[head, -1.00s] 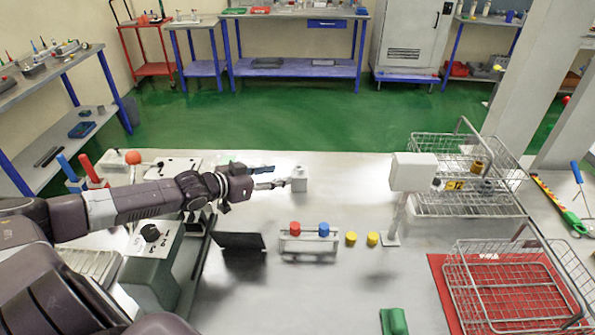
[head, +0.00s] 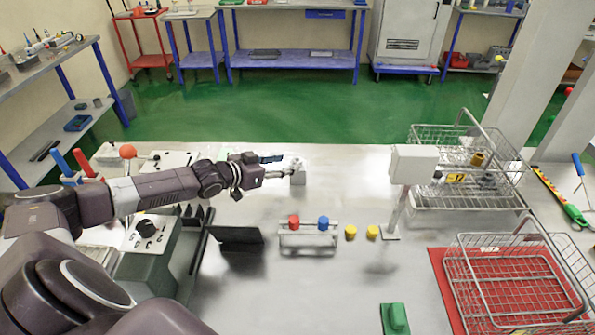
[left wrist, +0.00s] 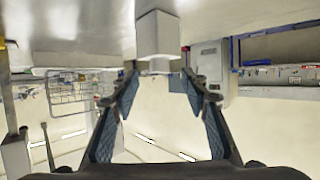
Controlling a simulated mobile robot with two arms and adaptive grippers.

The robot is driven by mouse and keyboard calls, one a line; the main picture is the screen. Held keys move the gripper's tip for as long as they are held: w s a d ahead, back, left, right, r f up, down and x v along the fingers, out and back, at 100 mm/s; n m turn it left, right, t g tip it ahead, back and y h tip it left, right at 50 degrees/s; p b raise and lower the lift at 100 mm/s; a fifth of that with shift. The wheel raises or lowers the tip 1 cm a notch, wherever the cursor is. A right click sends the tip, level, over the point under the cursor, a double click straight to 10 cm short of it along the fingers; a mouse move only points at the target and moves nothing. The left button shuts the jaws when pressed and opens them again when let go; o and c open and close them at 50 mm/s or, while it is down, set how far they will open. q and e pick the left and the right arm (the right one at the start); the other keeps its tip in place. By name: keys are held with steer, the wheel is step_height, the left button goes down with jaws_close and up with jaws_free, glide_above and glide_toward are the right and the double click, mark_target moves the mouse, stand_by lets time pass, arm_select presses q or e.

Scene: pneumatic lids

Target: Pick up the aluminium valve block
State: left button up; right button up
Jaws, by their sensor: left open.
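The aluminium valve block (head: 298,176) is a small light-grey block standing upright on the steel table (head: 330,205), near its far edge. My left gripper (head: 278,166) is level with it on its left side, with its fingers pointing at it. In the left wrist view the block (left wrist: 158,36) shows large at the top middle. The open fingers (left wrist: 160,80) point toward it, with their tips to either side of its narrower end. I cannot tell whether they touch it. My right gripper is not in view.
A small rack with a red and a blue cap (head: 309,236) stands nearer on the table, beside two yellow caps (head: 361,232). A white box on a post (head: 413,165) and wire baskets (head: 515,275) stand right.

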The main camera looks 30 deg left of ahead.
mark_target(295, 161)
arm_select(q)
steer(key=shift+p+x, duration=0.4)
steer(key=shift+x, duration=1.5)
steer(key=shift+d+r, duration=0.1)
jaws_close()
steer(key=shift+w+r, duration=0.1)
